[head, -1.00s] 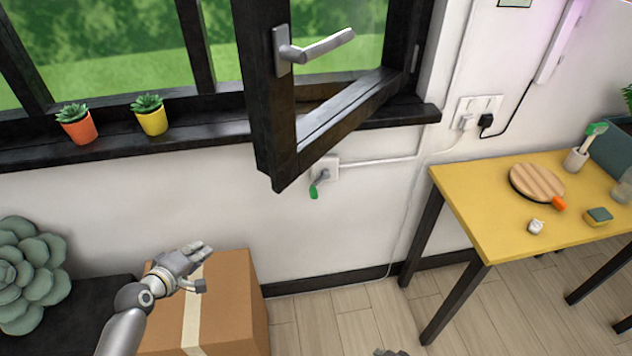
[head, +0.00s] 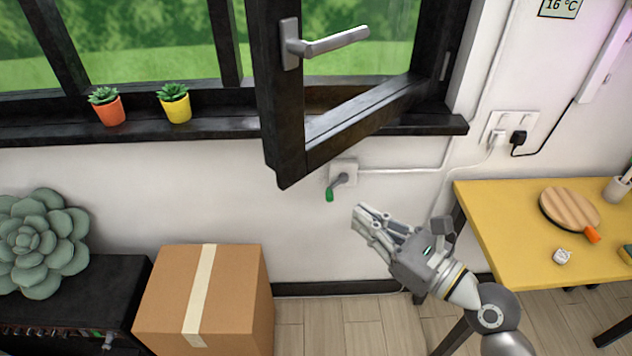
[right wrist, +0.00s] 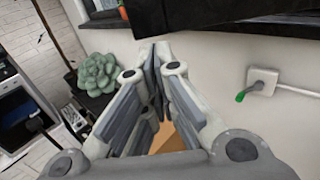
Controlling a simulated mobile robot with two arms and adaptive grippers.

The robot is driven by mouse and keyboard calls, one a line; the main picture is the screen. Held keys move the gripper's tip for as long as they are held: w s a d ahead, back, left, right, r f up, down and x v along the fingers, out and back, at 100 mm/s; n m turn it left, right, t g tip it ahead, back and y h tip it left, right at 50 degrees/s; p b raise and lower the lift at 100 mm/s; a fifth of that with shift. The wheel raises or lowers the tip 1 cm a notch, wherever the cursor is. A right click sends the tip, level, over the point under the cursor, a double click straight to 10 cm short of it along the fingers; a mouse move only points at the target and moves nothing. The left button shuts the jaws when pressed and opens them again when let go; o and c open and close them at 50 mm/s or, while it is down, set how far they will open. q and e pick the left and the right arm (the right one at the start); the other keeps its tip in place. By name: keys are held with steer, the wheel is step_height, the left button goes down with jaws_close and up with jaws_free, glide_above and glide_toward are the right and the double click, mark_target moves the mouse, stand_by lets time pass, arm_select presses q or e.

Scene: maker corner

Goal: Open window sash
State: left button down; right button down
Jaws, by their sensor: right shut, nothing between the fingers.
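The window sash (head: 283,110) has a dark frame and stands swung open into the room, hinged on its right side. Its grey lever handle (head: 335,42) points to the right, roughly level. In the right wrist view the sash's dark lower edge (right wrist: 225,12) crosses the top. My right gripper (head: 362,222) is below the sash, in front of the white wall and apart from both. Its fingers are shut and empty; they also show closed together in the right wrist view (right wrist: 152,55). My left gripper is not in view.
Two potted succulents, orange (head: 107,108) and yellow (head: 174,104), stand on the dark sill. A wall box with a green-tipped crank (head: 341,178) sits under the sash. A cardboard box (head: 160,305) is on the floor; a yellow table (head: 490,220) stands right.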

mark_target(302, 175)
steer(key=p+x, duration=0.2)
steer(key=x, duration=0.9)
steer(key=shift+w+a+p, duration=0.2)
steer(key=shift+w+p, duration=0.05)
steer(key=shift+p, duration=0.05)
steer(key=shift+x, duration=0.8)
steer(key=shift+w+a+r+p, duration=0.1)
steer(key=shift+w+a+p, duration=0.1)
steer(key=shift+p, duration=0.3)
steer(key=shift+w+a+m+t+h+p, duration=0.4)
steer(key=shift+w+a+p, duration=0.6)
steer(key=shift+w+p, duration=0.1)
steer(key=shift+w+a, duration=0.2)
steer(key=shift+a, duration=0.05)
steer(key=shift+d, duration=0.15)
